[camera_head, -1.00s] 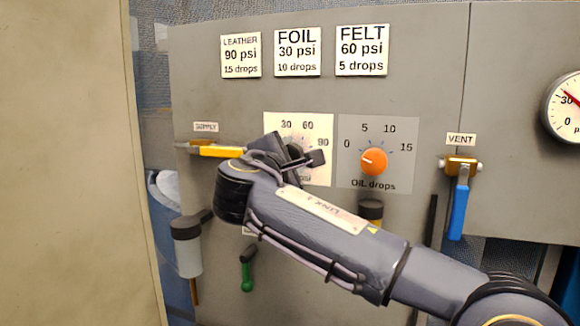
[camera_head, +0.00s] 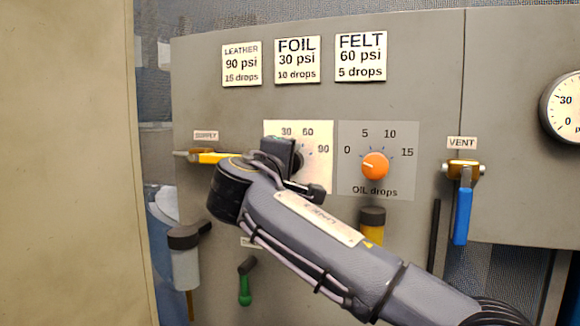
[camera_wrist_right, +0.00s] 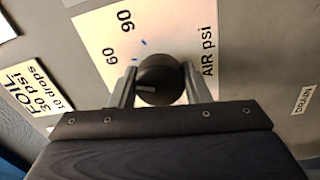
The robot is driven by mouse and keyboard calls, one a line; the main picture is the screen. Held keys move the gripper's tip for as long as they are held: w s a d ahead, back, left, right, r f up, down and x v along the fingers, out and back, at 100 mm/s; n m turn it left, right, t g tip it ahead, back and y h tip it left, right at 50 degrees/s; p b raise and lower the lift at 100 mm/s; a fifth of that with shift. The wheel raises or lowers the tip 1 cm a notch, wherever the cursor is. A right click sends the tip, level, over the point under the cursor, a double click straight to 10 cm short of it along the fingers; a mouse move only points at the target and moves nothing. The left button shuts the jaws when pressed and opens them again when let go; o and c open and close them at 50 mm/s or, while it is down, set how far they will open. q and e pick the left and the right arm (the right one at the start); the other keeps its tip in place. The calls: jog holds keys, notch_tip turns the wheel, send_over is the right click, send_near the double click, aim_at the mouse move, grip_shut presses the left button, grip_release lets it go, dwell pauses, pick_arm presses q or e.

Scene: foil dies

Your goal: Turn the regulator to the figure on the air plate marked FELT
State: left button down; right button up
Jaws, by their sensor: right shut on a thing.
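The FELT air plate (camera_head: 361,57) reads 60 psi and 5 drops. The regulator is a black knob (camera_wrist_right: 158,80) on a white dial plate (camera_head: 318,180) with 30, 60 and 90. The wrist view shows the same dial plate (camera_wrist_right: 98,35), with 60, 90 and AIR psi. My right gripper (camera_wrist_right: 160,86) is shut on the knob, one finger on each side. The knob's pale mark points left in the wrist view, below the 60; which figure it meets is unclear. In the head view my right gripper (camera_head: 290,165) covers most of the knob. My left gripper is not in view.
Right of the regulator is an orange oil knob (camera_head: 375,166). A yellow supply lever (camera_head: 218,157) is close by my wrist. A blue vent lever (camera_head: 462,210) hangs at right. A gauge (camera_head: 562,108) is cut by the picture edge. LEATHER (camera_head: 241,64) and FOIL (camera_head: 297,60) plates are above.

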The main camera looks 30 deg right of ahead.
jog(key=shift+f, duration=0.1)
dwell(0.3)
jog(key=o, duration=1)
jog(key=shift+a, duration=0.1)
jog(key=v, duration=0.7)
jog(key=shift+s+a+b, duration=0.25)
jog(key=shift+b, duration=0.2)
